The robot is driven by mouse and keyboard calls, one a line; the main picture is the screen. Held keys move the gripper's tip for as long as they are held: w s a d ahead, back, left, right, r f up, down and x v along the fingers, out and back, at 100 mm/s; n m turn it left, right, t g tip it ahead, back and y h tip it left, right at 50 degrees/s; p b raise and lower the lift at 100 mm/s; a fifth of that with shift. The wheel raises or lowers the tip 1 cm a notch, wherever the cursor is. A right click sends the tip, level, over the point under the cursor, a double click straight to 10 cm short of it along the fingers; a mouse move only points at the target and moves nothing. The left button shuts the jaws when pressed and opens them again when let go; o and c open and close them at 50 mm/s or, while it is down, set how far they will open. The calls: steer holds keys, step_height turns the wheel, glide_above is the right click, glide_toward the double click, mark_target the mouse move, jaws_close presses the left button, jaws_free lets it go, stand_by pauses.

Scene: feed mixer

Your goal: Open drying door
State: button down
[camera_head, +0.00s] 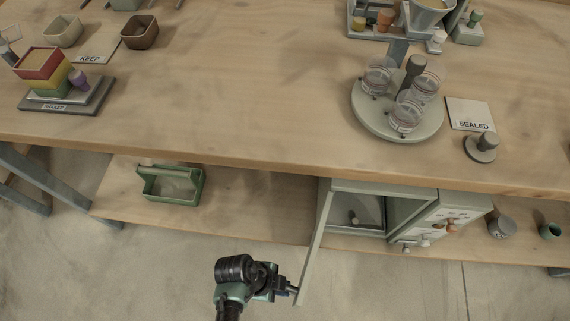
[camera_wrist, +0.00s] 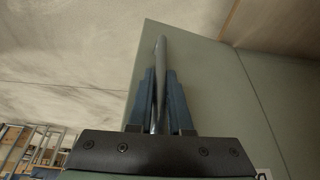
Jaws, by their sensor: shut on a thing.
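The grey-green drying cabinet (camera_head: 412,212) stands on the shelf under the workbench. Its door (camera_head: 315,248) stands swung wide open toward the front, at the left side of the opening. Inside, a tray-like floor with a small knob shows. My gripper (camera_head: 293,290) is at the free outer end of the door. In the wrist view, the blue fingers of my gripper (camera_wrist: 159,98) are shut on a slim metal door handle (camera_wrist: 160,58), with the green door panel (camera_wrist: 205,85) right behind it. The lower part of the handle is partly hidden between the fingers.
Knobs (camera_head: 424,242) stick out of the cabinet's right front. A green open box (camera_head: 150,196) sits on the lower shelf to the left, and cups (camera_head: 501,227) to the right. The workbench (camera_head: 240,110) overhangs the shelf.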

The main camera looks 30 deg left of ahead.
steer(key=shift+a, duration=0.1)
steer(key=c, duration=0.8)
jaws_free()
steer(key=shift+c, duration=0.2)
steer(key=p+v, duration=0.3)
steer(key=v, duration=1)
steer(key=shift+p, duration=0.4)
